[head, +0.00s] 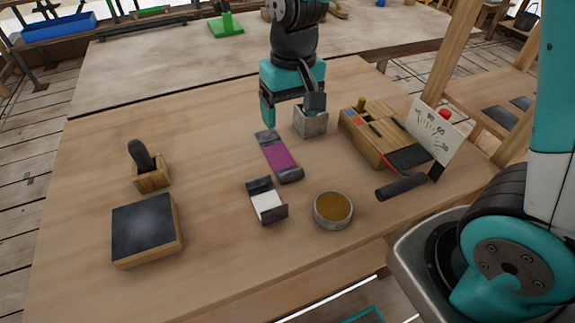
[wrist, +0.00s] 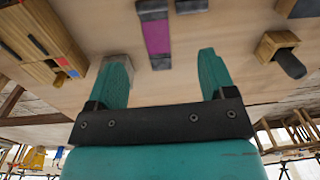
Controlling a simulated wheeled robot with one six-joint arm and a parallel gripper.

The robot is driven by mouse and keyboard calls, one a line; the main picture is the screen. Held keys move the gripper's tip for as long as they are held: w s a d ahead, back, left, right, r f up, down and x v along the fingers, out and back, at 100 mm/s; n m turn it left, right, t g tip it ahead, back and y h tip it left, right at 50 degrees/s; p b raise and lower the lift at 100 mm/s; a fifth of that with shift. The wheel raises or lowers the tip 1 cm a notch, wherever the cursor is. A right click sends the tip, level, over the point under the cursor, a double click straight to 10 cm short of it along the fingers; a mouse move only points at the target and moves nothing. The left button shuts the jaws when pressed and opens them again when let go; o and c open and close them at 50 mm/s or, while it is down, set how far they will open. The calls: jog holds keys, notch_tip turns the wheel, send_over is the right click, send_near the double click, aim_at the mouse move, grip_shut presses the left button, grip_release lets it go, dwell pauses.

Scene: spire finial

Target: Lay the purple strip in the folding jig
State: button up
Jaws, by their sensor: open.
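The purple strip (head: 280,158) lies on the table between two dark grey end pieces, near the middle of the head view. In the wrist view the strip (wrist: 157,38) is at top centre, beyond my fingertips. A small piece with a white floor and two dark upright ends, which looks like the folding jig (head: 267,203), stands nearer the camera, apart from the strip. My gripper (head: 292,108) is open and empty, above the table at the far end of the strip. Its two teal fingers (wrist: 163,60) stand wide apart, with nothing between them.
A grey box (head: 311,122) stands close to my gripper. A round tin (head: 333,209) is beside the jig. A dark-topped block (head: 146,228) and a wooden holder (head: 151,175) are at left. The table's left-centre is clear.

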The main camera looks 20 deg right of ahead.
notch_tip(320, 180, down, 2)
jog(key=w, duration=0.2)
send_over(290, 170)
jog(key=shift+m, duration=0.4)
notch_tip(290, 170, down, 11)
jog(key=shift+s+a+f+p, duration=0.1)
jog(key=shift+f+p, duration=0.05)
jog(key=shift+p, duration=0.15)
jog(key=shift+f+p, duration=0.45)
jog(key=shift+f, duration=2.35)
jog(key=c, duration=1)
jog(key=shift+o, duration=0.2)
